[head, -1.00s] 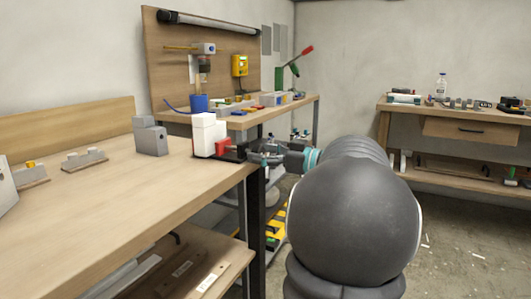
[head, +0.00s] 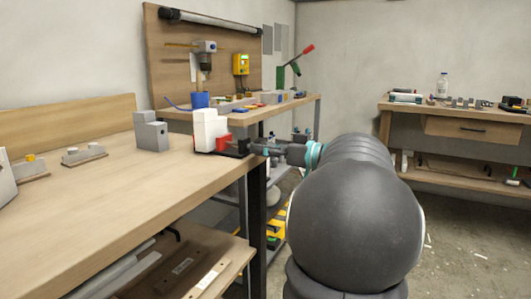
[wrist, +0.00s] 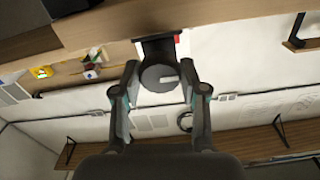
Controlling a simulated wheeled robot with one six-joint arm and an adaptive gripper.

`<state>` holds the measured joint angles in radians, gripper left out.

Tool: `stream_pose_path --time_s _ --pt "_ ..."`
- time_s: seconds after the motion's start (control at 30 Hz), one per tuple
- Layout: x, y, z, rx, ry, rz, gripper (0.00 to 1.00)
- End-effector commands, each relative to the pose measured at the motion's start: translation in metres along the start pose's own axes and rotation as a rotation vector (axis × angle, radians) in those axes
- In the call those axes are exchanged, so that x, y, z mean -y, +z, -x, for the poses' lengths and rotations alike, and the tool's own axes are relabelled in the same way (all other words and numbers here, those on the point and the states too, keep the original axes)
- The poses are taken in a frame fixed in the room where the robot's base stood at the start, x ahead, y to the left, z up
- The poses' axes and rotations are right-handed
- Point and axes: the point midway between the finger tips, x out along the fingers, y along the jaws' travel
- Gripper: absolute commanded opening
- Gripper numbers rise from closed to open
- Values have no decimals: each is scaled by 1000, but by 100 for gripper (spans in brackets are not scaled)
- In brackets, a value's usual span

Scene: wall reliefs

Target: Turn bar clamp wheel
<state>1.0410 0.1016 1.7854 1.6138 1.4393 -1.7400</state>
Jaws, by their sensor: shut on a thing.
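The bar clamp stands at the right end of the near bench, with a white block (head: 207,128), a red part (head: 222,143) and a dark end piece toward my gripper. In the wrist view the clamp wheel (wrist: 157,78) is a dark disc with a light mark, straight ahead on a black bracket. My gripper (wrist: 159,82) has one finger on each side of the wheel and is shut on it. In the head view my gripper (head: 266,150) reaches the clamp from the right. My arm and gripper hide part of the wheel there.
A grey block (head: 151,131) stands left of the clamp on the near bench (head: 110,200). Behind is a second bench with a drill (head: 205,58) and a blue cup (head: 199,100). A shelf with yellow items is under my arm. Open floor lies to the right.

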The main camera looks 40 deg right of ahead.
Motion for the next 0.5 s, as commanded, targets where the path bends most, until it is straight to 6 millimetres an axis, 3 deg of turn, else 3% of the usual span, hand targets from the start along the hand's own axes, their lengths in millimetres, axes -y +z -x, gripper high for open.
stream_pose_path --time_s 0.5 --pt "-2 0 0 -3 5 -486 8"
